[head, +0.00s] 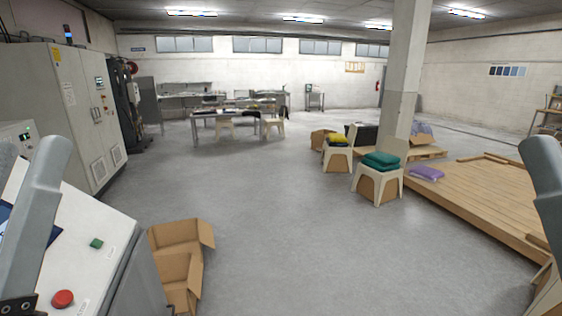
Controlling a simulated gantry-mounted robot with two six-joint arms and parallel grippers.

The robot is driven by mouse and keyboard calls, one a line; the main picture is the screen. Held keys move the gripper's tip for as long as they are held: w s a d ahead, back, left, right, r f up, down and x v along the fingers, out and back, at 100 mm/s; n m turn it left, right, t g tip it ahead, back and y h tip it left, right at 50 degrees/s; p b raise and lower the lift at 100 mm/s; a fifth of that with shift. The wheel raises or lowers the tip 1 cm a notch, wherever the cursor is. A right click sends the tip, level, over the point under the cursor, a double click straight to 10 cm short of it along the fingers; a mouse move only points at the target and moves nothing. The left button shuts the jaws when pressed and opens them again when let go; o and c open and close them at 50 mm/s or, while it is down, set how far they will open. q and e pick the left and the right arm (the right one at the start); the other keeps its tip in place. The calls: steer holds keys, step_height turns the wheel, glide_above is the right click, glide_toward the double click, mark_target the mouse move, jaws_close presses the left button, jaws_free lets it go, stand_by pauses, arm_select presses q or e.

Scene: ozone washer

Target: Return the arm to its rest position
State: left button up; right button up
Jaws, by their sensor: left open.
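My left arm (38,215) comes in at the left edge, a grey link in front of the white control panel. A dark bolted part of my left gripper (18,304) shows at the bottom left corner; it holds nothing that I can see, and its fingertips are cut off or hidden. My right arm (546,185) shows as a grey link at the right edge, and its gripper is out of view. The sloped control panel (98,225) has a green button (96,243) and a red button (63,298). My left arm hides part of the panel.
Open cardboard boxes (182,237) stand on the floor beside the panel. Tall grey cabinets (70,105) stand behind it. Chairs with folded cloths (380,163) and a wooden platform (475,195) are at the right. The middle floor (270,210) is clear.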

arm_select(q)
step_height(320, 180, up, 28)
steer(key=s+d+m+h+p, duration=0.1)
steer(key=m+p, duration=0.1)
steer(key=p, duration=2.4)
steer(key=shift+f+m+h+p, duration=0.25)
steer(key=shift+m+h+p, duration=0.05)
steer(key=shift+h+p, duration=0.1)
